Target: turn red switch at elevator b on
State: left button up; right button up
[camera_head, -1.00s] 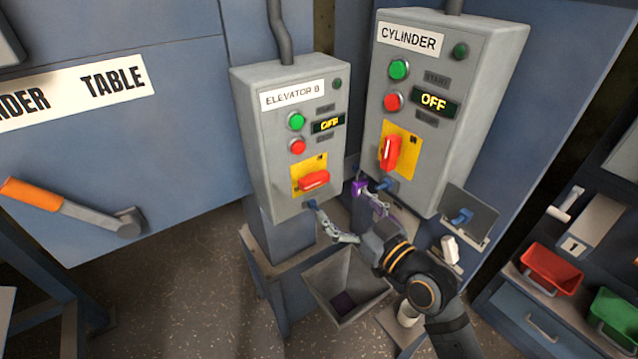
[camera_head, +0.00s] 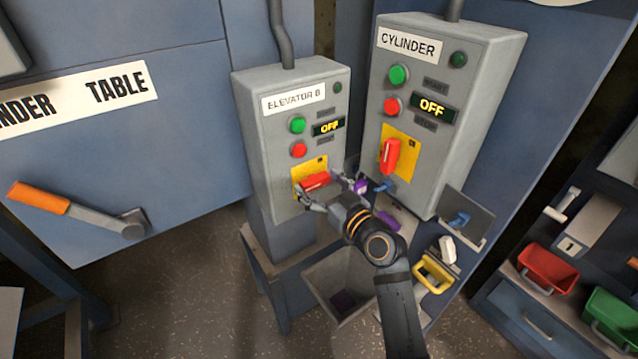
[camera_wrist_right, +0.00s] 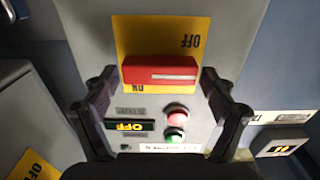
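The elevator B box (camera_head: 268,125) is grey with a green button, a red button and a display that reads OFF. Its red switch (camera_head: 314,182) sits on a yellow plate (camera_head: 309,168), with the handle lying roughly sideways. My right gripper (camera_head: 326,190) is at this switch, with its fingers apart on either side of it. In the right wrist view the red switch (camera_wrist_right: 160,73) lies ahead between my open fingers (camera_wrist_right: 158,88), and I see no clear contact. OFF and ON labels show on the plate. My left gripper is not in view.
The cylinder box (camera_head: 445,110) stands close on the right, with its own red switch (camera_head: 390,156) upright and its display reading OFF. A purple item (camera_head: 360,187) hangs between the boxes. Red and green bins are at the right.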

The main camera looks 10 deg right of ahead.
jog(key=c, duration=0.8)
jog(key=shift+o, duration=0.2)
jog(key=m+p, duration=0.1)
jog(key=m, duration=0.3)
jog(key=shift+d+p, duration=0.1)
jog(key=shift+p, duration=0.2)
jog(key=m+p, duration=0.1)
jog(key=m, duration=0.3)
jog(key=shift+w+d+m+p, duration=0.1)
jog(key=shift+m+p, duration=0.2)
jog(key=shift+p, duration=0.05)
jog(key=m+p, duration=0.2)
jog(key=m, duration=0.3)
jog(key=shift+f, duration=0.1)
jog(key=shift+d+f+m+p, duration=0.15)
jog(key=shift+m+p, duration=0.6)
jog(key=shift+m, duration=1.35)
